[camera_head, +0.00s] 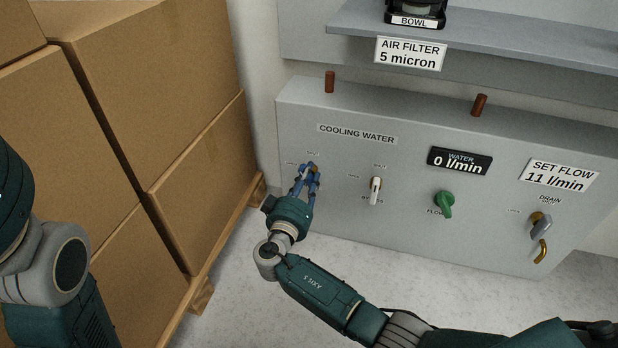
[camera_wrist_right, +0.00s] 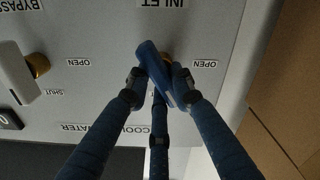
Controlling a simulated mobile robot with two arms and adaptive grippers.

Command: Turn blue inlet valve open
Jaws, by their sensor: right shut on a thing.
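The blue inlet valve handle (camera_wrist_right: 153,68) shows in the right wrist view, below the INLET label on the grey panel. A brass stem (camera_wrist_right: 167,58) shows beside its end. My right gripper (camera_wrist_right: 155,88) has its blue fingers shut around the handle. In the head view my right gripper (camera_head: 311,174) is at the left end of the cooling water panel (camera_head: 420,236), where the fingers hide most of the handle. The OPEN labels lie to both sides of the valve in the wrist view. My left gripper is not in view.
To the right of the valve are a white bypass handle (camera_head: 375,191), a green flow knob (camera_head: 444,204) and a grey drain handle (camera_head: 541,227). The water display (camera_head: 460,161) reads 0 l/min. Stacked cardboard boxes (camera_head: 150,80) on a pallet stand close on the left.

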